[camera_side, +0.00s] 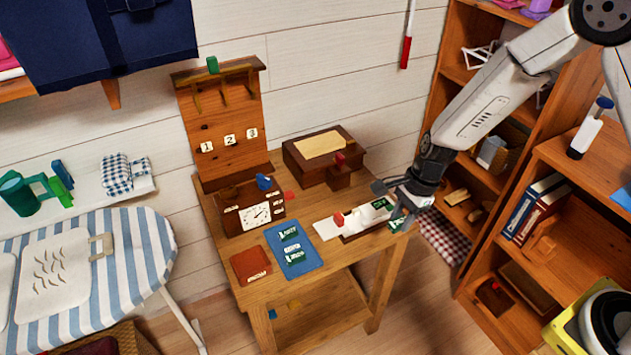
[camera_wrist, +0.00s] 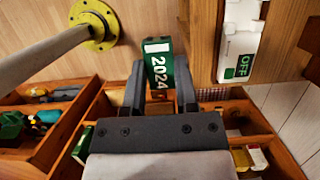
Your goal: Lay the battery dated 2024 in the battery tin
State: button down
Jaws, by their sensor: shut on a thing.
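My gripper (camera_side: 400,192) is shut on a green battery (camera_side: 397,223) at the right end of the small wooden table. In the wrist view, the battery (camera_wrist: 158,62) sits between the two fingers (camera_wrist: 160,88); it has a white end and reads 2024. It appears beside the table's edge, held clear of the tabletop. On the table's front part lies a blue mat or shallow tray (camera_side: 276,232) bearing green-labelled pieces (camera_side: 294,257). A red-brown lettered box (camera_side: 251,264) lies left of it. I cannot tell which of these is the battery tin.
A clock (camera_side: 256,215) and a wooden box (camera_side: 300,160) stand behind. Open shelves (camera_side: 545,245) stand close on the right.

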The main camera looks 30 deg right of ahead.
jog(key=n, duration=0.1)
jog(key=r+n, duration=0.1)
jog(key=n, duration=0.1)
jog(key=shift+d+r+g, duration=0.25)
jog(key=shift+g, duration=0.15)
jog(key=n, duration=0.1)
jog(key=r+n, duration=0.1)
jog(key=n, duration=0.1)
jog(key=shift+d+r+g+h, duration=0.15)
jog(key=shift+d+g+h, duration=0.15)
jog(key=shift+d, duration=0.05)
jog(key=d+r+n+g+h, duration=0.1)
jog(key=d+r+n, duration=0.4)
jog(key=n, duration=0.7)
jog(key=shift+s+d+r+g+h, duration=0.2)
jog(key=shift+d+r+g+h, duration=0.2)
jog(key=shift+r+h, duration=0.4)
jog(key=shift+a+f, duration=0.1)
jog(key=shift+a, duration=0.05)
